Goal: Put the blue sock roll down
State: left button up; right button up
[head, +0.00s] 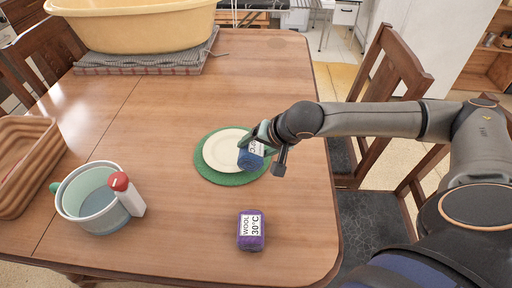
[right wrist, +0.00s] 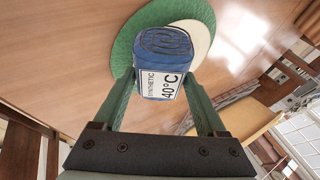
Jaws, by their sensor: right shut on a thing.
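The blue sock roll (head: 250,157) is in my right gripper (head: 264,150), over the right part of a cream plate on a green round mat. The right wrist view shows the blue sock roll (right wrist: 165,62) between the two green fingers, with a white label reading "SYNTHETIC 40°C". My right gripper (right wrist: 160,92) is shut on it. I cannot tell whether the roll touches the plate. My left gripper is not in view.
The cream plate (head: 215,152) lies on the green mat (head: 213,177). A purple wool roll (head: 251,230) lies in front. A brown basket (head: 45,165) and yellow tub (head: 130,25) are further off.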

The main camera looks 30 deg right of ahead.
jog(key=shift+f, duration=0.25)
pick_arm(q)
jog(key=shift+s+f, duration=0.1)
pick_arm(e)
jog(key=shift+f+b, duration=0.45)
jog(key=shift+b, duration=0.2)
jog(key=o, duration=1.4)
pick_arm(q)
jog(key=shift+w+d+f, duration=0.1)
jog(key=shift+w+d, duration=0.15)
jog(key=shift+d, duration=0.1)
pick_arm(e)
jog(key=shift+r, duration=0.1)
